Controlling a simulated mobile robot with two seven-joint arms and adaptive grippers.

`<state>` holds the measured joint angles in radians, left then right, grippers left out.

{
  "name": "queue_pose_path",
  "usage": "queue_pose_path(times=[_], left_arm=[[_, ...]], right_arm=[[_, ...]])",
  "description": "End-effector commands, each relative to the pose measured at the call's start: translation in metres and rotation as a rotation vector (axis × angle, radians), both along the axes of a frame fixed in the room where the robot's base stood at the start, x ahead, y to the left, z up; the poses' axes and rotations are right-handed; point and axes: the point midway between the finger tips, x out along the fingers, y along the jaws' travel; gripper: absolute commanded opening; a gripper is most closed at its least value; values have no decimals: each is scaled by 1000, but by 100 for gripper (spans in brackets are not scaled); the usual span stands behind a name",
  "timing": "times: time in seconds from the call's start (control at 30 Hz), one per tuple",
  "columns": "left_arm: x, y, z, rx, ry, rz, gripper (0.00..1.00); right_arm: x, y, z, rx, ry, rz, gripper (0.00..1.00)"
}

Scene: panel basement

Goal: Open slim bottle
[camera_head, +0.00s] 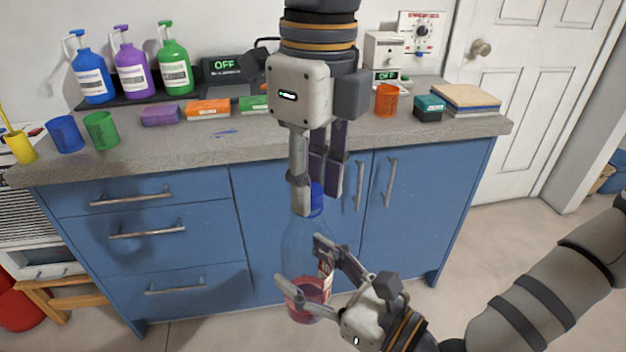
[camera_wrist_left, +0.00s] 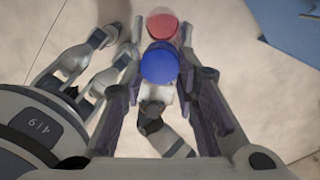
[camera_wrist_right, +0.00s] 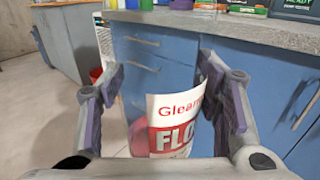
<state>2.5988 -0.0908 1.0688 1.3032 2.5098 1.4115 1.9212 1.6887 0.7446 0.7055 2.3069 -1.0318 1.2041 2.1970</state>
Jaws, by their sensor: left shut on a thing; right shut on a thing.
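The slim bottle (camera_head: 304,240) is clear, with red liquid in its bottom and a blue cap (camera_head: 317,207) on top. It is held upright in front of the blue cabinet. My left gripper (camera_head: 317,201) points down from above, shut on the cap; its view shows the cap (camera_wrist_left: 158,63) between the fingers. My right gripper (camera_head: 303,264) is shut around the lower body. Its view shows the bottle's white and red label (camera_wrist_right: 172,125) between the fingers. The fingers partly hide the cap and label in the head view.
The grey counter (camera_head: 190,138) behind carries blue, purple and green pump bottles (camera_head: 173,68), cups and small coloured boxes. The blue cabinet (camera_head: 190,255) with metal handles stands close behind the bottle. A white door (camera_head: 530,100) is at right. Open floor lies at the right.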

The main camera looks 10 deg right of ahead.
Motion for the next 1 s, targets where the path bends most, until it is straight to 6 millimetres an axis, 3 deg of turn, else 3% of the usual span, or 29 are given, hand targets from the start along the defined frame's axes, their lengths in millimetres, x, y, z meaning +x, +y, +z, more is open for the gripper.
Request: queue_pose_path(times=[0.5, 0.77, 1.0], left_arm=[[-1, 0, 19, 1, -1, -1, 0], [-1, 0, 19, 0, 0, -1, 0], [-1, -2, 52, -1, -1, 0, 0]], right_arm=[[0, -1, -1, 0, 3, -3, 0], [0, -1, -1, -1, 2, -2, 0], [0, 0, 0, -1, 1, -1, 0]])
